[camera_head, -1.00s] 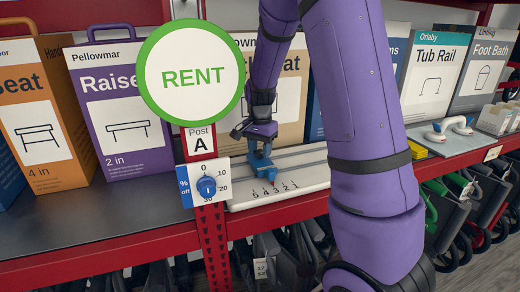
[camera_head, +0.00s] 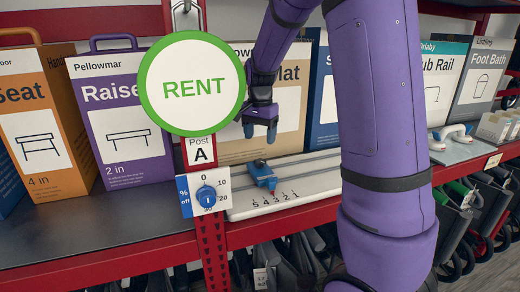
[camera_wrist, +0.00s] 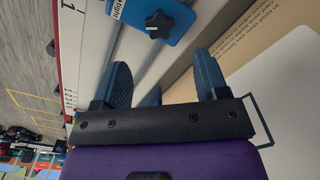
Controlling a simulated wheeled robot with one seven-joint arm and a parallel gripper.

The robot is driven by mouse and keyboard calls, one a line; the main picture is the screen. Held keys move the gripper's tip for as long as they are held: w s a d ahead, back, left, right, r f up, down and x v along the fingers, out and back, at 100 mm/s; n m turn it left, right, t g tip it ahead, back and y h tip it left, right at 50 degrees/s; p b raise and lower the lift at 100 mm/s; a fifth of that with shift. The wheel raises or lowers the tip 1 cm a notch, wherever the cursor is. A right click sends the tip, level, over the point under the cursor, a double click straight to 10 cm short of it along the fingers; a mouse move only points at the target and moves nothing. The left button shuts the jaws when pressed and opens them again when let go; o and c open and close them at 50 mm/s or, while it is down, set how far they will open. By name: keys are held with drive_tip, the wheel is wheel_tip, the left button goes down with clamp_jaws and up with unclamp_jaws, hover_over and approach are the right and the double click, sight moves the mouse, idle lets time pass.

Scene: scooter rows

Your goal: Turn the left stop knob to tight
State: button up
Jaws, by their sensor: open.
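A blue stop (camera_head: 262,174) sits on a white rail board (camera_head: 310,182) with a numbered scale, on the shelf right of the post. In the wrist view, the stop (camera_wrist: 178,22) carries a black star-shaped knob (camera_wrist: 159,24). A white label with "tight" is partly visible beside the knob, cut off by the frame. I cannot tell how far the knob is turned. My gripper (camera_head: 260,130) is open and empty above the stop, apart from it. In the wrist view my gripper (camera_wrist: 163,72) has its blue fingers spread, with the knob beyond them. No second stop is visible.
A red post bears a round RENT sign (camera_head: 191,83) and a blue percent-off dial (camera_head: 206,196), close left of the board. Boxes, including a purple one (camera_head: 122,120), stand behind. My arm hides the board's right part. Bare shelf (camera_head: 100,215) lies left.

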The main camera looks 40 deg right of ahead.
drive_tip(key=shift+r, duration=1.45)
